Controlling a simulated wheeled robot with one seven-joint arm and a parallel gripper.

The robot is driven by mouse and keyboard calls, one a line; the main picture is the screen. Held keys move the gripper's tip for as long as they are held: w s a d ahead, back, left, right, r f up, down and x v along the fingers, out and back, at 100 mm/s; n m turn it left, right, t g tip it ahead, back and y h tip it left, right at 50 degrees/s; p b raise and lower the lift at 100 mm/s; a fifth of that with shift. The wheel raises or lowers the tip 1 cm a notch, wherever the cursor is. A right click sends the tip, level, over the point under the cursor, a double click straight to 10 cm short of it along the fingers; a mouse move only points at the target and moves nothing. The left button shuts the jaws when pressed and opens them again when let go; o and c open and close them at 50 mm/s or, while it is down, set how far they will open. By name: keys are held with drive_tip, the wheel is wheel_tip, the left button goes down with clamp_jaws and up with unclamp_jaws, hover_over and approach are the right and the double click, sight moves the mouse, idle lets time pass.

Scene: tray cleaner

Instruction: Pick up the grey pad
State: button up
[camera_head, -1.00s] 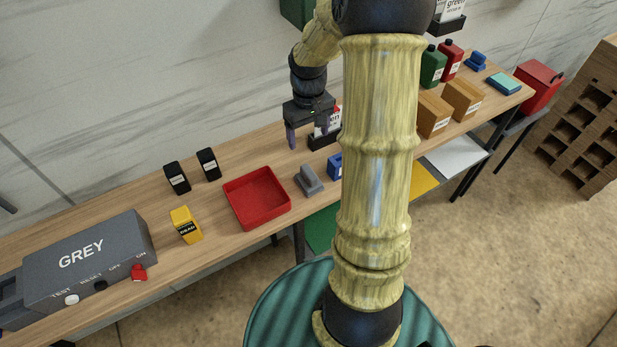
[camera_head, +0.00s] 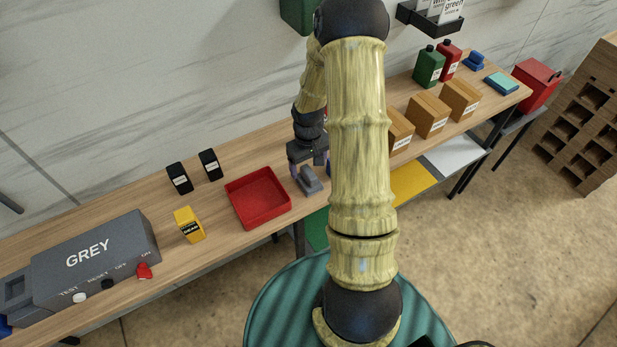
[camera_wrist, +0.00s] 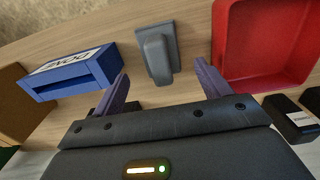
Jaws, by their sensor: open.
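The grey pad (camera_head: 308,180) lies on the wooden table just right of the red tray. It has a flat base with a raised grip block. In the wrist view the grey pad (camera_wrist: 158,52) sits ahead of and between my fingertips, apart from both. My gripper (camera_head: 310,165) is above and just behind the pad in the head view. In the wrist view my gripper (camera_wrist: 160,85) has its two purple fingers spread wide, with nothing between them.
The red tray (camera_head: 232,193) is close to one side of the pad. A blue box labelled DONE (camera_wrist: 72,75) is close to the other.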

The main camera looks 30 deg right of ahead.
sight(308, 171)
drive_tip(key=shift+f, duration=0.2)
drive_tip(key=shift+s+f+p, duration=0.1)
drive_tip(key=shift+f+p, duration=0.2)
drive_tip(key=shift+p, duration=0.1)
drive_tip(key=shift+f+p, duration=0.85)
drive_tip(key=shift+f, duration=1.35)
drive_tip(key=shift+c, duration=0.5)
drive_tip(key=shift+a, duration=0.1)
drive_tip(key=c, duration=1.1)
drive_tip(key=shift+r, duration=0.15)
wheel_tip(308, 171, up, 10)
drive_tip(key=b, duration=0.2)
drive_tip(key=shift+b, duration=0.4)
